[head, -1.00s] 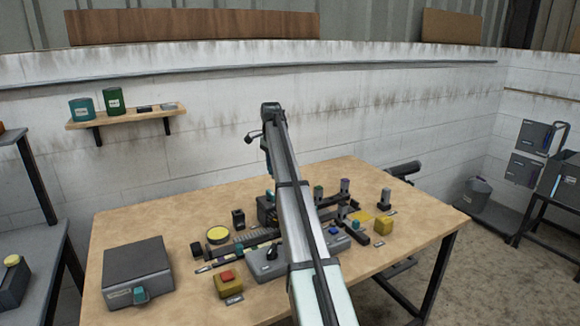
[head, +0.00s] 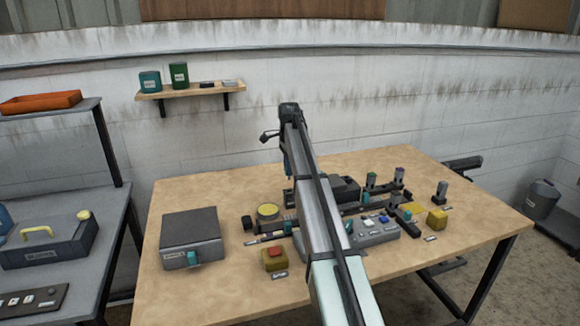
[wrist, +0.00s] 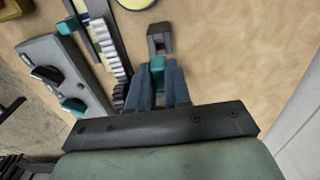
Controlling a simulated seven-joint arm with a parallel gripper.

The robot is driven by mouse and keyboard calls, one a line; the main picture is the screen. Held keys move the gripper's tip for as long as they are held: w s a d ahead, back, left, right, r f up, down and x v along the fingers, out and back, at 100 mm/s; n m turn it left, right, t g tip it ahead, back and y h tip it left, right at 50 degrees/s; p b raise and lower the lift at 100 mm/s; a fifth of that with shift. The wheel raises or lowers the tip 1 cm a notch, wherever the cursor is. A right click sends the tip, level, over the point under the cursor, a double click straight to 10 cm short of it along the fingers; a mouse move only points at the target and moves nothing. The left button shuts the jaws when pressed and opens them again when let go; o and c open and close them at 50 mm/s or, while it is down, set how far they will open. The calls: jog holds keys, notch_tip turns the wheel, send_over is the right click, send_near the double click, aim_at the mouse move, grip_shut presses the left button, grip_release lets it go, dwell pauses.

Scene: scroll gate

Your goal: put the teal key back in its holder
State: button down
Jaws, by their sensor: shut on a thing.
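The teal key (wrist: 157,64) is between the blue fingers of my gripper (wrist: 158,82) in the wrist view. The fingers are shut on it. A small dark block with a recess in it (wrist: 160,38), which looks like the holder, stands just ahead of the key. I cannot tell whether the key touches it. In the head view my arm hides the key, and my gripper (head: 287,168) shows only partly, above the table's back part. A dark block at the arm's left edge (head: 288,196) is likely the same holder.
A toothed rack (wrist: 108,48) and a grey control panel (wrist: 62,75) lie left of my gripper. On the table (head: 190,195) stand a grey box with a teal handle (head: 190,235), a yellow disc (head: 268,211) and a red button box (head: 274,258). The table's back left is clear.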

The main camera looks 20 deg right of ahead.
jog(key=shift+f, duration=0.15)
jog(key=shift+f, duration=1.9)
jog(key=shift+f, duration=1.45)
dwell(0.8)
jog(key=c, duration=0.5)
grip_release()
jog(key=shift+r, duration=0.15)
jog(key=shift+r, duration=3.35)
